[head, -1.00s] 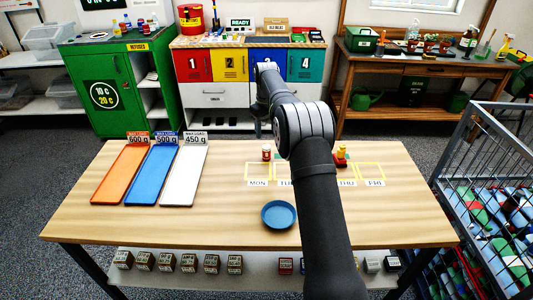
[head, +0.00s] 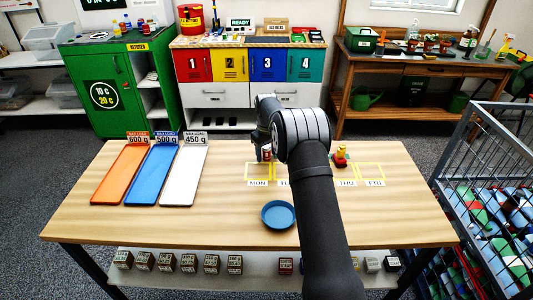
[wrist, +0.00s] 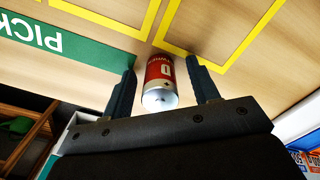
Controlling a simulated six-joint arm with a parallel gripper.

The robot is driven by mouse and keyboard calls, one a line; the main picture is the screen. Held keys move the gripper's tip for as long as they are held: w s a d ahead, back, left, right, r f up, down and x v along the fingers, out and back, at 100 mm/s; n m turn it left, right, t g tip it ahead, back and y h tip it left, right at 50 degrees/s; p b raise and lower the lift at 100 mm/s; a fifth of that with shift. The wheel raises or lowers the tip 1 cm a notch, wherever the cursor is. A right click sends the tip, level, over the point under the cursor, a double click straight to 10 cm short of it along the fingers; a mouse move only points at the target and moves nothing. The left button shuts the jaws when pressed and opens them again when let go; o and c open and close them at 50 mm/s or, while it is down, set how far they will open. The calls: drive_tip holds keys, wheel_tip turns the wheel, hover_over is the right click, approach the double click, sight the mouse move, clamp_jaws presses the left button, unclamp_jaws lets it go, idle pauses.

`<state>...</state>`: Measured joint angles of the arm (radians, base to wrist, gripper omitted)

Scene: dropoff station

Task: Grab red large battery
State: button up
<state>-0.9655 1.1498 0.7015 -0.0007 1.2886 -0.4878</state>
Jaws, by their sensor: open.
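The red large battery (wrist: 160,77) stands on the table between the two fingers in the wrist view. It is a red cylinder with a white band and a silvery end. In the head view the battery (head: 267,153) shows above the MON label, partly behind my gripper. My gripper (wrist: 163,84) is open, with one finger on each side of the battery. A gap shows on the left side; the right finger is close to it, and I cannot tell whether it touches. In the head view the fingers are mostly hidden by my arm.
The wooden table (head: 230,230) has yellow outlined squares with day labels. A small red and yellow object (head: 341,156) stands near THU. A blue dish (head: 278,214) lies in front. Orange, blue and white trays (head: 180,180) lie at the left. A wire cart (head: 490,170) stands at the right.

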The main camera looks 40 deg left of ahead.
drive_tip(key=c, duration=1.1)
drive_tip(key=shift+r, duration=0.1)
